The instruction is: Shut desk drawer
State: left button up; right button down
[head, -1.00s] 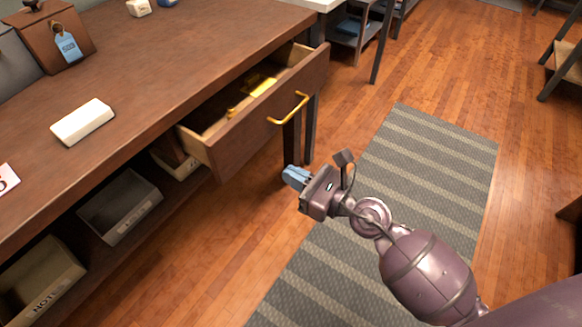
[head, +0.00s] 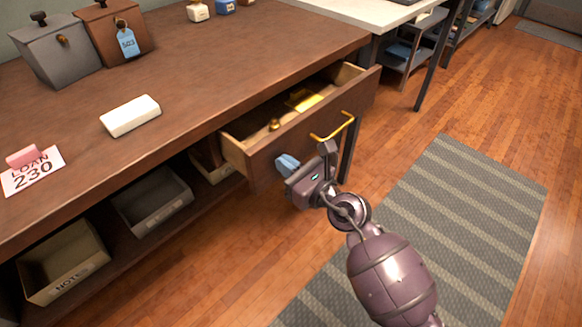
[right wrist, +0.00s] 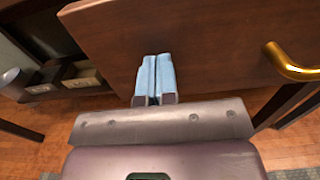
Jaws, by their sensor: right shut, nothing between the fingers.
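The desk drawer (head: 300,136) stands open, pulled out from the brown desk (head: 200,90), with a brass handle (head: 333,128) on its front. Small golden items lie inside it. My right gripper (head: 286,164) is shut and empty, close in front of the lower left part of the drawer front. In the right wrist view its blue fingertips (right wrist: 155,75) are side by side before the wooden drawer front (right wrist: 215,45), with the handle (right wrist: 290,65) to the right. I cannot tell whether the fingertips touch the wood. My left gripper is out of view.
On the desk top are a white block (head: 130,115), a card reading LOAN 230 (head: 33,172), and two lidded boxes. Open bins (head: 65,262) stand on the shelf below. A striped rug (head: 430,240) lies on the floor to the right.

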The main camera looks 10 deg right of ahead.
aim_at(251, 140)
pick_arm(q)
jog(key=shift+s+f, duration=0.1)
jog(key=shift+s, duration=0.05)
pick_arm(e)
jog(key=p+x, duration=0.1)
jog(key=x, duration=1)
jog(key=shift+a, duration=0.1)
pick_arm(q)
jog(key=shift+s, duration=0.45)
pick_arm(e)
jog(key=shift+w+r, duration=0.1)
jog(key=shift+r, duration=0.15)
jog(key=shift+r, duration=0.1)
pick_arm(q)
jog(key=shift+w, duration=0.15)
